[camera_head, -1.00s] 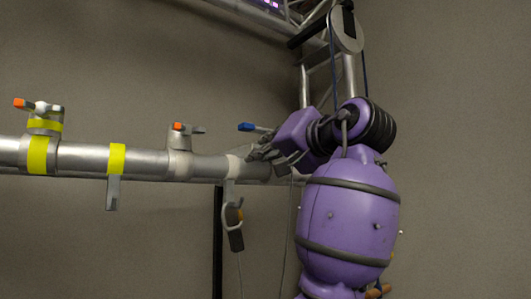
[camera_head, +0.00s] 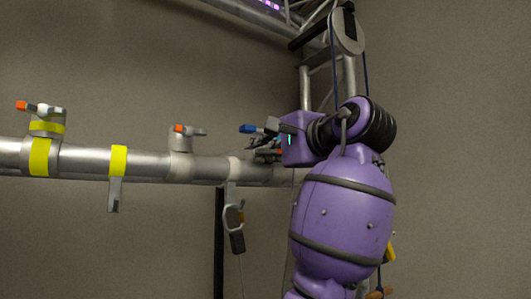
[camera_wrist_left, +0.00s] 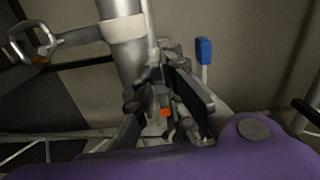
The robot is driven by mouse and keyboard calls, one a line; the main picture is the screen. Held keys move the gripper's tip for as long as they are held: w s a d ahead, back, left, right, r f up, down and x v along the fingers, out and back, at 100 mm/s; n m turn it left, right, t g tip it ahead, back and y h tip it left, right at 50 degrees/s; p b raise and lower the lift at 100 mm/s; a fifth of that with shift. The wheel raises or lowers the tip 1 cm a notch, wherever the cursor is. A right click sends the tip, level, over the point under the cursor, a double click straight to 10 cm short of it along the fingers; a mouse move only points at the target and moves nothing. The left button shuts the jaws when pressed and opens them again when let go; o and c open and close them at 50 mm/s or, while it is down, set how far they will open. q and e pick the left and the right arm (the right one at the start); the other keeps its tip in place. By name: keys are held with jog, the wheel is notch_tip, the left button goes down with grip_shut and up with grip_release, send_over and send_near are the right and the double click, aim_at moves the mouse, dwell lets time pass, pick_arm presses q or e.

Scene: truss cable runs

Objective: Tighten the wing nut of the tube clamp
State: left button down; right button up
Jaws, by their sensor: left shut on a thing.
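My left gripper (camera_head: 266,140) is at the right end of the silver tube (camera_head: 140,162). In the left wrist view its fingers (camera_wrist_left: 168,108) are shut around a small part with an orange tip (camera_wrist_left: 165,112), which looks like the wing nut of the tube clamp. The fingers hide most of this nut and the clamp body. A blue-tipped lever (camera_head: 248,128) stands just left of the fingers; it also shows upright in the left wrist view (camera_wrist_left: 204,50). My right gripper is not in view.
Another clamp with an orange-tipped wing nut (camera_head: 181,138) and one with yellow tape (camera_head: 41,140) sit further left on the tube. A hook with a cable (camera_head: 235,225) hangs below it. A truss (camera_head: 325,75) and pulley (camera_head: 346,32) stand behind my arm.

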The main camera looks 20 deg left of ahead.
pick_arm(q)
jog(key=shift+f+m, duration=0.1)
jog(key=shift+m, duration=0.4)
jog(key=c, duration=1.8)
grip_release()
jog(key=v, duration=1.2)
